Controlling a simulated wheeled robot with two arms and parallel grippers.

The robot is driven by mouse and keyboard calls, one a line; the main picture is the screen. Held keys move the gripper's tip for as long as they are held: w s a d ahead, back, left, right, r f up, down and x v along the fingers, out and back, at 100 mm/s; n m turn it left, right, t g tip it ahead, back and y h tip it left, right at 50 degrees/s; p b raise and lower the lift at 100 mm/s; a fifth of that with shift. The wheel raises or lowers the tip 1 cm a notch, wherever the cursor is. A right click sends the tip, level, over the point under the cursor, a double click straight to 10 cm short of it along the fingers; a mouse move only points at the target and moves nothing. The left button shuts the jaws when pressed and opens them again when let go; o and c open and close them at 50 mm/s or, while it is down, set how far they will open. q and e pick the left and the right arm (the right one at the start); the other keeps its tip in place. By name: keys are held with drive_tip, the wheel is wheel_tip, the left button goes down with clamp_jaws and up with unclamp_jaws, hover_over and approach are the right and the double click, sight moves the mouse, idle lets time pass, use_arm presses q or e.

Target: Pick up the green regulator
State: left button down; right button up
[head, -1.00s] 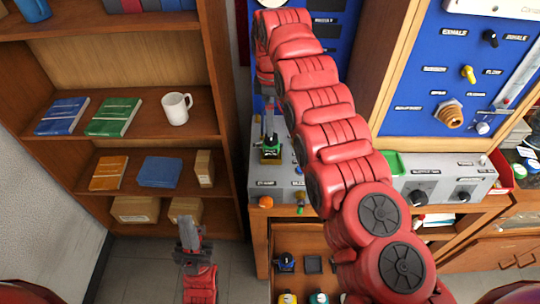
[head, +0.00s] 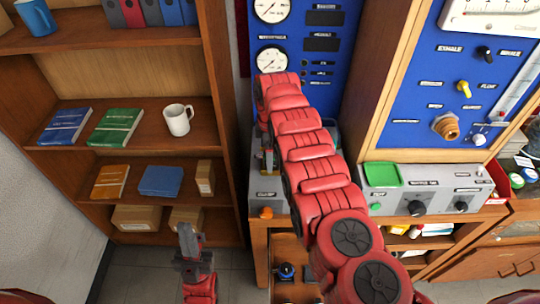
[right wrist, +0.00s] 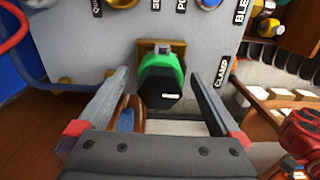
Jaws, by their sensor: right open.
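The green regulator (right wrist: 162,75), green with a black cap-like front, sits at a yellowish clamp on the grey bench panel in the right wrist view. My right gripper (right wrist: 159,84) is open, with one finger on each side of it and visible gaps between. In the head view my red right arm hides the regulator and most of the right gripper. My left gripper (head: 187,243) is low at the left, in front of the shelf and away from the bench; whether its jaws are open does not show.
The grey bench (head: 412,196) carries knobs and a green tray (head: 382,174). Blue panels with gauges (head: 271,59) rise behind it. A wooden shelf (head: 125,150) with books, boxes and a white mug (head: 178,119) stands at the left. An open drawer lies below the bench.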

drive_tip(key=shift+f, duration=0.5)
clamp_jaws()
drive_tip(key=shift+r, duration=0.1)
